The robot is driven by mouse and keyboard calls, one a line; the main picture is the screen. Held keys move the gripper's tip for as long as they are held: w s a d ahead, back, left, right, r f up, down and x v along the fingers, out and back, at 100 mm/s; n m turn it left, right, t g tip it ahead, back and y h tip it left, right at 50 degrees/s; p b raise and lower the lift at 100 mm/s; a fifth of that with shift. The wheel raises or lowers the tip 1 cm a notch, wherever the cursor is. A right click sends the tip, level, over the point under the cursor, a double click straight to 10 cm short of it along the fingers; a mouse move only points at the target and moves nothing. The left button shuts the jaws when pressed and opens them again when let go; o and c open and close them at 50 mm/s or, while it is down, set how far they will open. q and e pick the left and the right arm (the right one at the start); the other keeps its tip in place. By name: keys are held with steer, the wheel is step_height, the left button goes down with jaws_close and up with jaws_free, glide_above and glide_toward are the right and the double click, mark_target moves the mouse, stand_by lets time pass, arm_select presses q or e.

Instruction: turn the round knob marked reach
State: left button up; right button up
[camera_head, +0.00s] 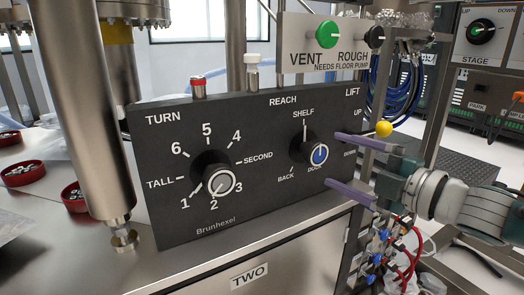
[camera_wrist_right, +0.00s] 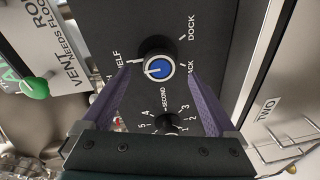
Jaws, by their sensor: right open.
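The reach knob (camera_head: 319,154) is a round black knob with a blue cap on the right half of a dark tilted panel (camera_head: 260,205). SHELF is printed above it, BACK at its lower left and DOCK below it. My right gripper (camera_head: 333,160) is open just in front of the knob, its two purple fingers apart. In the right wrist view the knob (camera_wrist_right: 159,68) shows between the fingertips (camera_wrist_right: 160,73), with a gap on each side. A small white line shows on the blue cap; which label it points at is hard to tell. My left gripper is not in view.
The TURN knob (camera_head: 215,178) is left on the same panel. A yellow ball (camera_head: 383,129) of the LIFT control is close to my upper right finger. A VENT/ROUGH plate with a green knob (camera_head: 327,34) stands above. Cables (camera_head: 405,245) hang below my right arm.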

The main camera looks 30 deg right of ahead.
steer(key=v, duration=0.3)
steer(key=shift+s+p, duration=0.3)
steer(key=shift+p, duration=0.1)
steer(key=shift+d, duration=0.1)
